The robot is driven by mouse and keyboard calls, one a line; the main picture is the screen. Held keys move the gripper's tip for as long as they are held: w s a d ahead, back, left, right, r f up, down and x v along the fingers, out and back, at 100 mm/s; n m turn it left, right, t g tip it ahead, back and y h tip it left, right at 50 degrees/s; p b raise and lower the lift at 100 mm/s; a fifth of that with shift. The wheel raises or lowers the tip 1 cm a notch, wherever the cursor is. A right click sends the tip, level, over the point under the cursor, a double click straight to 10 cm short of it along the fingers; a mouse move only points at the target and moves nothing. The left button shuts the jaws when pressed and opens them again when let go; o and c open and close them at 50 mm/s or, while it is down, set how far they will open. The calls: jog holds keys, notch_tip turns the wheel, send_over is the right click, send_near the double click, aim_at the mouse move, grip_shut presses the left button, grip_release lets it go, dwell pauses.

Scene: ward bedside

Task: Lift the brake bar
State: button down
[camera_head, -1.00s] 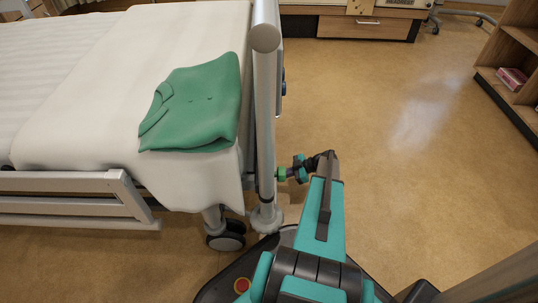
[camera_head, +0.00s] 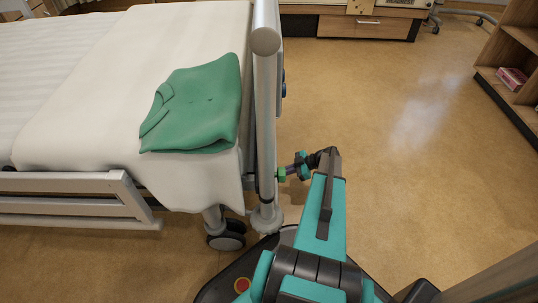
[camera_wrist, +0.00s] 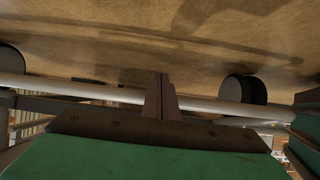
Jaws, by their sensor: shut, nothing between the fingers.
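In the wrist view a long pale bar (camera_wrist: 205,104) runs across the picture under the bed, between two dark castor wheels. I take it for the brake bar, but cannot be sure. My gripper (camera_wrist: 157,82) shows there with its dark fingers together and empty, in front of the bar in the picture. I cannot tell whether they touch it. In the head view my gripper's green part (camera_head: 282,174) is beside the bed's corner post (camera_head: 266,130), low down. The fingertips are hidden there, and I cannot make out the brake bar.
The bed (camera_head: 85,80) fills the left, with a folded green garment (camera_head: 198,105) on its white cover. A castor (camera_head: 228,238) stands below the corner. Open floor (camera_head: 410,150) lies to the right. A wooden shelf (camera_head: 512,50) stands at the far right.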

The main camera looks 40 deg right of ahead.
aim_at(276, 169)
jog(key=shift+r+p, duration=0.3)
jog(key=shift+r, duration=1.35)
jog(key=shift+s+d+f, duration=0.1)
jog(key=shift+f, duration=0.05)
jog(key=s+d+f+b, duration=0.1)
jog(key=s+d, duration=0.3)
jog(key=d, duration=0.1)
jog(key=shift+s+f+b, duration=0.15)
jog(key=shift+f+b, duration=0.05)
jog(key=shift+b, duration=0.1)
dwell(0.6)
jog(key=shift+s+d, duration=0.1)
jog(key=shift+s, duration=0.05)
dwell(0.4)
